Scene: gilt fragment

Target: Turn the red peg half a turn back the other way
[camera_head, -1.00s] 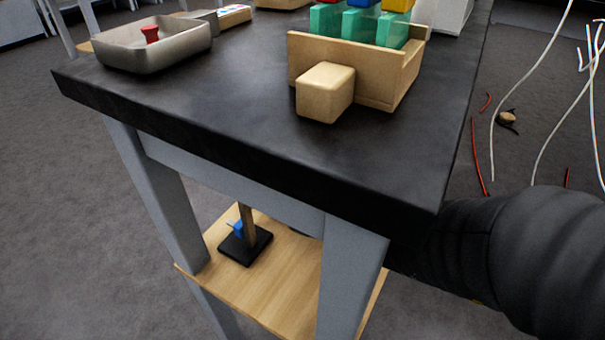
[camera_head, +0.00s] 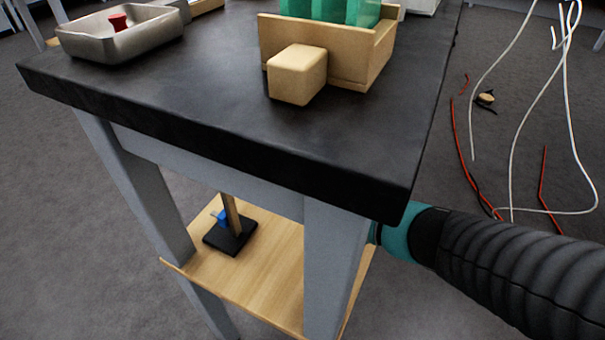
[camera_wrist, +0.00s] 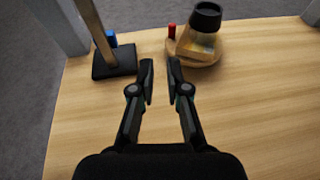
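In the wrist view a small upright red peg (camera_wrist: 171,31) stands at the edge of a brass-coloured round device (camera_wrist: 198,46) with a black cylindrical top (camera_wrist: 206,15). The device rests on the wooden lower shelf (camera_wrist: 255,95). My gripper (camera_wrist: 160,68) points towards it over the shelf. Its two fingers are apart with a narrow gap and nothing between them. The peg shows just beyond the fingertips, apart from them. In the head view the gripper, the peg and the device are hidden behind the table.
A black-based stand (camera_wrist: 114,62) with a wooden post and a blue part is left of my gripper. Table legs (camera_head: 335,250) flank the shelf under the black tabletop (camera_head: 190,110). Above are a metal tray (camera_head: 75,45) with a red object (camera_head: 119,22) and a wooden rack (camera_head: 315,42).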

